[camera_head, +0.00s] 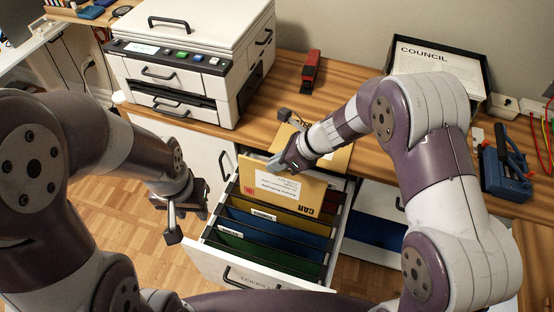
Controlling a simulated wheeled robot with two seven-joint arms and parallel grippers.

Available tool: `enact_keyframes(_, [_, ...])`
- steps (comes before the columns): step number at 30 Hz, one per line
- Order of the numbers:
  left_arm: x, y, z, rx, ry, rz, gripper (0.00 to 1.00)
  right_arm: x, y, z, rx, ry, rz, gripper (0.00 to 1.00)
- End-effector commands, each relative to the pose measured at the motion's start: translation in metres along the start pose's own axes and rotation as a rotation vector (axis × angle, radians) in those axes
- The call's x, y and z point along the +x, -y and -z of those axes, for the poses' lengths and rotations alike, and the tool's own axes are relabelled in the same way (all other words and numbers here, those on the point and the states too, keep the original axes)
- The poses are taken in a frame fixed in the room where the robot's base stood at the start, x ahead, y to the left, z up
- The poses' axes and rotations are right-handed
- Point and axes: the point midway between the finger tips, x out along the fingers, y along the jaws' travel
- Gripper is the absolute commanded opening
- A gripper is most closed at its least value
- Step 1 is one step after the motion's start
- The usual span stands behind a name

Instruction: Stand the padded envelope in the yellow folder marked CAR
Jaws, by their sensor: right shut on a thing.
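The padded envelope (257,183) is tan, with a white label and the black letters CAR low on its front. My right gripper (280,164) is shut on its top edge and holds it over the open drawer (200,256), its face tilted towards me. The yellow folder (290,225) hangs in the drawer just below and in front of the envelope. I cannot tell whether the envelope's lower edge is inside it.
A blue folder (275,231) and a green folder (255,253) hang nearer me; a red folder (333,201) is behind. On the desk are a printer (190,60), a red stapler (311,69), a COUNCIL tray (484,72) and a blue hole punch (500,170).

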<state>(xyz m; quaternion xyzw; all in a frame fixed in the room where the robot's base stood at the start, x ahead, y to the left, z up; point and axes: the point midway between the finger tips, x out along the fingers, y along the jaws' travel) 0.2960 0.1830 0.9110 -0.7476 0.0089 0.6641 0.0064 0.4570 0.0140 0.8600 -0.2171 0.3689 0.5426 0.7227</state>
Motion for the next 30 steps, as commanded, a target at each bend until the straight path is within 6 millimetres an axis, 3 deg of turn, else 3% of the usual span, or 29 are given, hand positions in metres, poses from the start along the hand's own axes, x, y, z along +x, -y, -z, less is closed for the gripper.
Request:
enact_keyframes(1, [0.01,0.0,-0.001,0.0,0.0,0.0,0.37,0.009,0.001,0.007,0.0,0.0,0.0,0.0])
enact_keyframes(21, [0.077,0.0,-0.009,0.0,0.0,0.0,0.37,0.065,0.007,0.054,0.002,0.0,-0.001,0.0])
enact_keyframes(30, [0.093,0.0,-0.011,0.0,0.0,0.0,0.37,0.08,0.009,0.065,0.001,0.001,0.0,0.0])
